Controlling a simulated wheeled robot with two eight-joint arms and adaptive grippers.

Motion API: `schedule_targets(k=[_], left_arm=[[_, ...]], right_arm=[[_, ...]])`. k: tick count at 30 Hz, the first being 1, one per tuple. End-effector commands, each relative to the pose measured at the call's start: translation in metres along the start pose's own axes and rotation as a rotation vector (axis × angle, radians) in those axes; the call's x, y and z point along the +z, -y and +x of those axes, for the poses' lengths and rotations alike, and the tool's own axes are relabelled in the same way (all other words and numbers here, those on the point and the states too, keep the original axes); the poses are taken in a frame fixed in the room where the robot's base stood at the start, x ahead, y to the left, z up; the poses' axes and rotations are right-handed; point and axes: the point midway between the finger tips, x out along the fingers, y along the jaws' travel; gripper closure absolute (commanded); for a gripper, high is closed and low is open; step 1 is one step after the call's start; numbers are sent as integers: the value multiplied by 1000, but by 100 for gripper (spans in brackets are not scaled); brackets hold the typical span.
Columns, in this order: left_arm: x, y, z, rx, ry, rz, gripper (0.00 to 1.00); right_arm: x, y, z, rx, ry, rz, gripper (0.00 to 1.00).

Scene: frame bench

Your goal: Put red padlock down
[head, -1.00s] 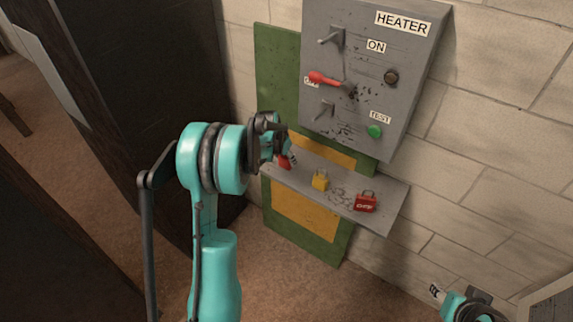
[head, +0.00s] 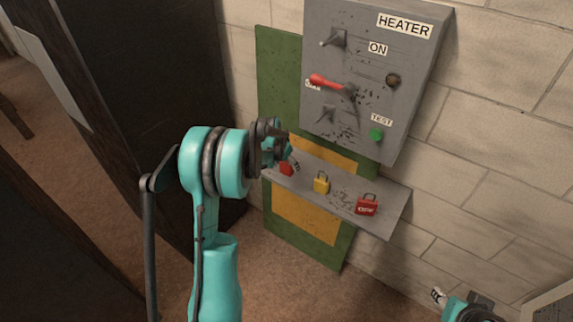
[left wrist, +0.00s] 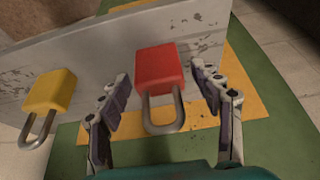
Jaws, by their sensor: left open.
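A red padlock (head: 287,169) is at the left end of the grey shelf (head: 340,203), partly hidden by my left gripper (head: 284,157) in the head view. In the left wrist view the red padlock (left wrist: 160,72) lies between the two fingers of my left gripper (left wrist: 163,88), its shackle toward my palm. The fingers are open, with a gap on each side of the padlock. It appears to rest on the shelf. My right gripper (head: 438,295) is at the lower right, away from the shelf, too small to read.
A yellow padlock (head: 321,183) and a second, labelled red padlock (head: 367,206) stand to the right on the shelf. The grey heater panel (head: 350,130) with levers and a green button (head: 376,134) is above. A dark cabinet (head: 150,80) stands at left.

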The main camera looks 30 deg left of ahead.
Motion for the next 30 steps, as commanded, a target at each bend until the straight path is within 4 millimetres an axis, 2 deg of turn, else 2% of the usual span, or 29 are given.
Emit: schedule_targets(k=[12,20,23,26,30], left_arm=[[-1,0,-90,0,1,0,35],[0,-3,-117,-1,-1,-1,35],[2,-20,-134,-6,-8,-1,35],[9,-53,-162,-17,-25,-6,35],[35,-110,-207,-35,-62,-18,35]], right_arm=[[-18,0,-26,0,0,0,60],[-22,0,-30,0,0,0,60],[-22,0,-30,0,0,0,60],[-22,0,-30,0,0,0,60],[-22,0,-30,0,0,0,60]])
